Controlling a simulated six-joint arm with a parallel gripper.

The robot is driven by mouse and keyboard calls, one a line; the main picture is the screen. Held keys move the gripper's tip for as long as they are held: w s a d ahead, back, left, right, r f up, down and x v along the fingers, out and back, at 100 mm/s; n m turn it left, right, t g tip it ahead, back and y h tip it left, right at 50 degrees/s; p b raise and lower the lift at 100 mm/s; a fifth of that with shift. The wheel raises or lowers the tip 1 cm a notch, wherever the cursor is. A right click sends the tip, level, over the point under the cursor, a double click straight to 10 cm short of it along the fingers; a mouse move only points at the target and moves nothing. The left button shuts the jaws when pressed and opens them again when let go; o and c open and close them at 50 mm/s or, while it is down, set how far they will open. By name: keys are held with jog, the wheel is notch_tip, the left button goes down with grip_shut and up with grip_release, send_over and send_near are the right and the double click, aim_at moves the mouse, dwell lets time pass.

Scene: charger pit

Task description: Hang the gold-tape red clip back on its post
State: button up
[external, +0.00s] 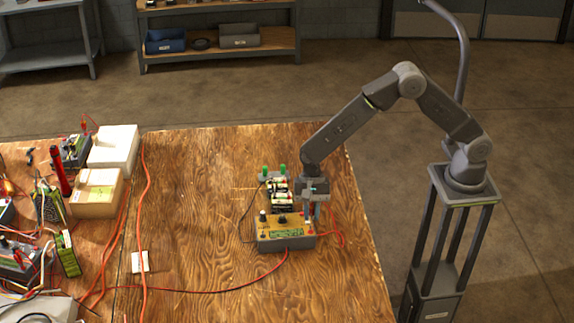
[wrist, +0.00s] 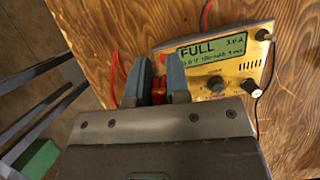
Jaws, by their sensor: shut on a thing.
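My gripper (external: 314,218) points down at the right end of the yellow-faced charger (external: 284,243). In the wrist view, the blue-grey fingers of my gripper (wrist: 158,88) are shut on a small red clip (wrist: 158,84), mostly hidden between them. Gold tape on it cannot be made out. The charger (wrist: 222,58) reads "FULL" and "3.0 A" on its display and has a knob in front. The clip is beside the charger's end; whether it touches a post cannot be told. The clip's post is not clearly visible.
A battery holder (external: 281,192) with cells and green-topped posts (external: 266,171) stands behind the charger. A red lead (external: 338,237) loops to its right, a black lead (external: 240,222) to its left. Boxes and clutter fill the table's left side; the wooden table (external: 190,215) between is mostly clear.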

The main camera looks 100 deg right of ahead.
aim_at(313, 208)
jog(key=shift+f, duration=1.95)
jog(key=shift+f, duration=0.25)
dwell(0.4)
jog(key=o, duration=0.8)
jog(key=shift+o, duration=1.1)
jog(key=shift+r, duration=3.8)
